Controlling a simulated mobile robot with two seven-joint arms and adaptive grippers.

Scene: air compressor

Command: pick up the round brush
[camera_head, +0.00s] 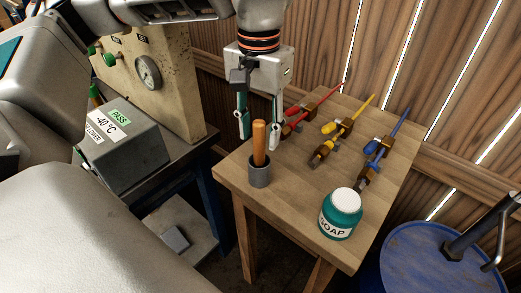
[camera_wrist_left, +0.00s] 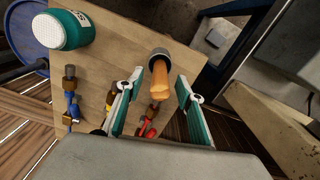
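A wooden orange-brown handle (camera_head: 259,143), apparently the round brush's, stands upright in a grey cup (camera_head: 259,174) at the table's left front. Its lower end is hidden inside the cup. My left gripper (camera_head: 259,138) points down above the cup and is open, its green-and-white fingers apart. In the head view the handle's top shows between the fingertips. In the left wrist view the handle (camera_wrist_left: 160,85) also shows between the open fingers (camera_wrist_left: 160,88), with the grey cup (camera_wrist_left: 160,54) beyond; no contact is visible. My right gripper is not in view.
The wooden table (camera_head: 300,205) also holds a green soap jar (camera_head: 341,215) at the front right and red, yellow and blue-handled tools (camera_head: 390,130) in brown holders behind. A grey box (camera_head: 125,148) and gauge panel (camera_head: 180,95) stand left. A blue barrel (camera_head: 425,262) is at right.

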